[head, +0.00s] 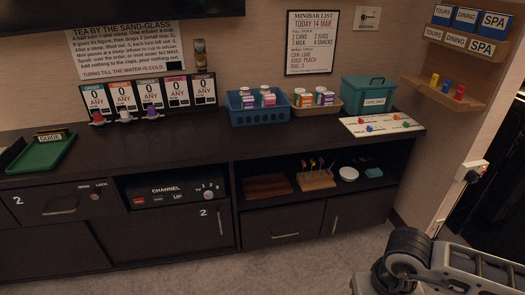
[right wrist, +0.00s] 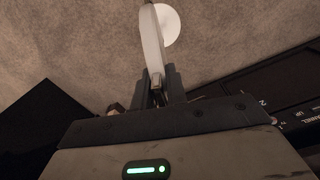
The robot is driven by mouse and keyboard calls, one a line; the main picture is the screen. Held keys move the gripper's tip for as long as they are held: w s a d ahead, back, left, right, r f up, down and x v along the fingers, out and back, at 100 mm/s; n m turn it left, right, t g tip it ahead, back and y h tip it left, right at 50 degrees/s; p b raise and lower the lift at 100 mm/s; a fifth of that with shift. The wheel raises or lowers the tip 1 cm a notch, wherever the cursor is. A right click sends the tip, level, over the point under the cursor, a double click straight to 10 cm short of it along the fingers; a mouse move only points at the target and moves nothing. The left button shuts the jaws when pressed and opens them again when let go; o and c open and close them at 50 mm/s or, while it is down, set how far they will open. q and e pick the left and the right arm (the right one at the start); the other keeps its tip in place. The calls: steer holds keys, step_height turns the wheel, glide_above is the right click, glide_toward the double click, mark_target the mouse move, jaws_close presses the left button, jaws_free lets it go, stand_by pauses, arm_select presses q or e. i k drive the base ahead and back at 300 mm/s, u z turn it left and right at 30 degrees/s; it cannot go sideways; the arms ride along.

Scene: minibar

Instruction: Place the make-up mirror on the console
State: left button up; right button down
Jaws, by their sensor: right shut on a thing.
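My right gripper (right wrist: 158,90) is shut on a pale, thin object, seen nearly edge-on, with a white round disc beside its far end; I take it for the make-up mirror (right wrist: 152,42). It is held out over beige carpet in the right wrist view. In the head view my right arm is at the lower right, but its gripper and the mirror cannot be made out. The console (head: 270,148) is the long dark cabinet along the wall. My left gripper is in neither view.
The console top carries a green tray (head: 40,155), sign dispensers (head: 150,100), a blue basket (head: 262,117), a tan basket (head: 318,109), a teal box (head: 368,95) and a white board (head: 382,124). Its middle front is clear. The open shelf holds a wooden block (head: 317,180) and white disc (head: 348,173).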

mark_target(159, 137)
steer(key=u, duration=0.6)
steer(key=i, duration=1.1)
steer(key=u, duration=0.65)
